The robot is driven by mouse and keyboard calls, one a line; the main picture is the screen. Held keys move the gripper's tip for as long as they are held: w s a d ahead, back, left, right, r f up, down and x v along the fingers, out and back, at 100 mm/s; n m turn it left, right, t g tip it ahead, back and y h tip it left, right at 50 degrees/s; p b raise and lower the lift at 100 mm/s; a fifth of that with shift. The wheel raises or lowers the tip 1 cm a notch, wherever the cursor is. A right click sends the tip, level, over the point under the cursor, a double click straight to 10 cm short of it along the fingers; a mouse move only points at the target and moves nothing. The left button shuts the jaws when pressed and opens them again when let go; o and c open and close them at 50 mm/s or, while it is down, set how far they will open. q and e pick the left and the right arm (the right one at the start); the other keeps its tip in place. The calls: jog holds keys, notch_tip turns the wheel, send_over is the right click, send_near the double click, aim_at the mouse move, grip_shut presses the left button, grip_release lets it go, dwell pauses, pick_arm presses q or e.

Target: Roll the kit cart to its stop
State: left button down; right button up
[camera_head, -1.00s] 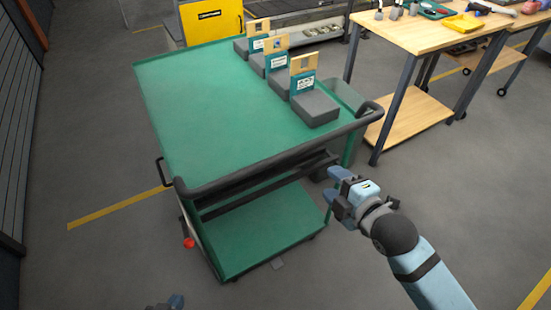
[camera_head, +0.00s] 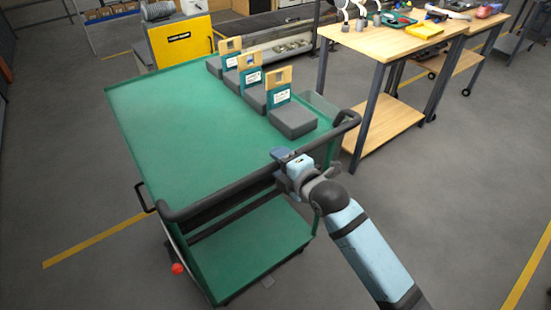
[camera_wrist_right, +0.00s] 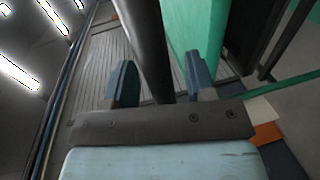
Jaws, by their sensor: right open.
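The green kit cart (camera_head: 190,125) stands in front of me with a black push handle (camera_head: 225,188) along its near edge. Several grey blocks (camera_head: 292,120) with teal and wood upright cards stand along its right side. My right gripper (camera_head: 284,155) is at the right part of the handle. In the right wrist view its two fingers (camera_wrist_right: 160,82) are apart, one on each side of the dark handle bar (camera_wrist_right: 143,45), not closed on it. My left gripper is out of view.
A wooden workbench (camera_head: 388,42) with tools and trays stands at the right. A yellow cabinet (camera_head: 180,42) and the conveyor (camera_head: 270,28) are behind the cart. Yellow lines (camera_head: 95,240) mark the grey floor, which is clear left of the cart.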

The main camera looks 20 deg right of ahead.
jog(key=shift+x, duration=1)
grip_shut()
jog(key=shift+w, duration=0.1)
